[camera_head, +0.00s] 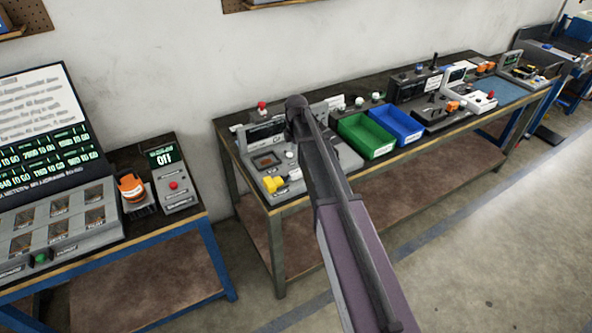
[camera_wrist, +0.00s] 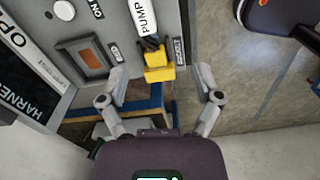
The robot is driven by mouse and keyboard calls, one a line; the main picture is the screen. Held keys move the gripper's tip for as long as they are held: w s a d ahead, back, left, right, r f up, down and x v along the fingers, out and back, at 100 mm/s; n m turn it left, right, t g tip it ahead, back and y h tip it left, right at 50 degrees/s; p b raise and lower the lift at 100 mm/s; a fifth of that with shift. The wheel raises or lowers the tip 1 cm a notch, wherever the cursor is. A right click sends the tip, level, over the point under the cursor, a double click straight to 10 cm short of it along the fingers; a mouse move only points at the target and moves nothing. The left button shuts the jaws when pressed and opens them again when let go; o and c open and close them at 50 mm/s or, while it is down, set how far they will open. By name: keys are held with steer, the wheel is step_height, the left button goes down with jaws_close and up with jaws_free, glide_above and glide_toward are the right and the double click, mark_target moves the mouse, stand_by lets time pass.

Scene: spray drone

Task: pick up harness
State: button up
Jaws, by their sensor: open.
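A yellow connector-like piece (camera_wrist: 156,65), which looks like the harness, sits at the edge of a grey station panel (camera_wrist: 100,50) by a PUMP label. A dark part adjoins its upper end. It also shows in the head view (camera_head: 275,184) at the front left corner of the right bench. My gripper (camera_wrist: 160,78) is open and empty in the wrist view. Its two fingers stand apart to the left and right of the yellow piece, with gaps on both sides. In the head view my arm hides part of the station, and my fingers cannot be made out.
A green bin (camera_head: 364,136) and a blue bin (camera_head: 399,124) stand right of the station. Several other devices line the bench (camera_head: 290,207). A left bench holds a display panel (camera_head: 45,130), an orange device (camera_head: 131,187) and an OFF box (camera_head: 173,180). Floor in front is clear.

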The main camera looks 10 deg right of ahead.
mark_target(296, 172)
steer(key=shift+w+r+n+p, duration=0.15)
steer(key=shift+w+r+n, duration=0.15)
steer(key=shift+w+n, duration=0.25)
steer(key=shift+w+r+n+p, duration=0.15)
steer(key=shift+w+r+n, duration=0.2)
steer(key=shift+w, duration=0.3)
steer(key=shift+f, duration=0.2)
step_height(296, 172, down, 8)
steer(key=b, duration=0.8)
steer(key=shift+f+b, duration=0.2)
steer(key=shift+b, duration=0.1)
steer(key=shift+d+f+b, duration=0.2)
steer(key=shift+f+b, duration=2.4)
jaws_close()
